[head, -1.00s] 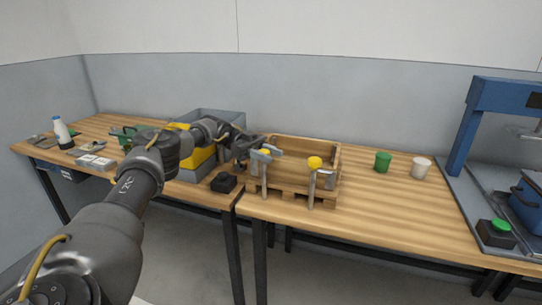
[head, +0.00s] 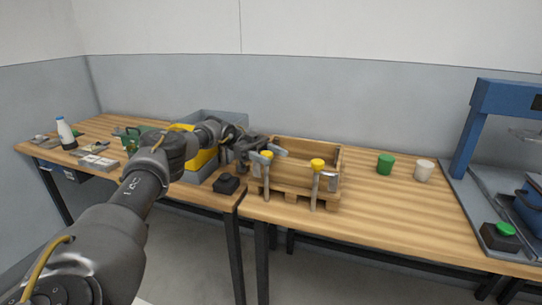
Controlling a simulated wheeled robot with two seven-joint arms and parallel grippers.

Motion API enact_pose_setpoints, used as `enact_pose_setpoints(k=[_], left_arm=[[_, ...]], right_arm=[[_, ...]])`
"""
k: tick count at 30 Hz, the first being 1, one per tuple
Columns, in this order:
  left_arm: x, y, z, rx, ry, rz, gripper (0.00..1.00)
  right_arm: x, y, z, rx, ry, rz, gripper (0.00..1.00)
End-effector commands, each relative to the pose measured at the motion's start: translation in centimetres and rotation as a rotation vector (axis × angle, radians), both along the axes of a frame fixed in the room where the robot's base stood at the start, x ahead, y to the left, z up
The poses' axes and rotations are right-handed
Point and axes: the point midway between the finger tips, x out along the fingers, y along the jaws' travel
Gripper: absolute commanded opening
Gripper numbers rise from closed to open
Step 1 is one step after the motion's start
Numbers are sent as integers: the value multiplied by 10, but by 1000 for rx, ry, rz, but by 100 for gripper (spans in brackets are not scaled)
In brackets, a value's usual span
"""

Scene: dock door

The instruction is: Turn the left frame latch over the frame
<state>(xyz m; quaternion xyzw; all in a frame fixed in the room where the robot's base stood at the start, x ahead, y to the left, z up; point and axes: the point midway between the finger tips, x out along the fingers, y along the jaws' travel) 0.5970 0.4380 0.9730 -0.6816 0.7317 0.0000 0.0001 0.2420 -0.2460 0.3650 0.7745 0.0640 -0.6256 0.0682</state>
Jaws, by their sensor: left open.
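A wooden frame (head: 300,148) stands on a pallet-like base near the front edge of the right table. The left frame latch (head: 266,173) is a grey upright post with a yellow knob and a grey bar at its top. The right latch (head: 316,182) is a similar post with a yellow knob. My left gripper (head: 268,154) is open, at the left latch's top beside its bar and knob. I cannot tell whether it touches them. My arm hides part of the frame's left side. My right gripper is not in view.
A grey bin (head: 222,121) and a yellow bin (head: 205,160) stand left of the frame, with a black block (head: 226,184) in front. A green cup (head: 385,164) and a white cup (head: 424,171) stand to the right. A blue press (head: 470,115) is at far right.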

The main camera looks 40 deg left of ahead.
Motion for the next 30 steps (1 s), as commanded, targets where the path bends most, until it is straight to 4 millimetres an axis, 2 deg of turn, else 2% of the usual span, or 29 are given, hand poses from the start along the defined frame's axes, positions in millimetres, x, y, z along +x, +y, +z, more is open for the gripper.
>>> enact_pose_setpoints(k=[5,10,14,21,24,30], left_arm=[[0,0,8,0,-2,0,55],[-1,0,36,-1,-3,1,55],[-14,-9,53,-2,-3,-2,55],[-44,-32,93,-1,-2,-2,55],[-55,-40,97,-3,0,-2,55],[-72,-54,106,-2,1,-2,55]], right_arm=[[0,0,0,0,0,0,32],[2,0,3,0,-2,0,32],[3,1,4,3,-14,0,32],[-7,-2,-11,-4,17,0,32],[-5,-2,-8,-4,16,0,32],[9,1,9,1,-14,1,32]])
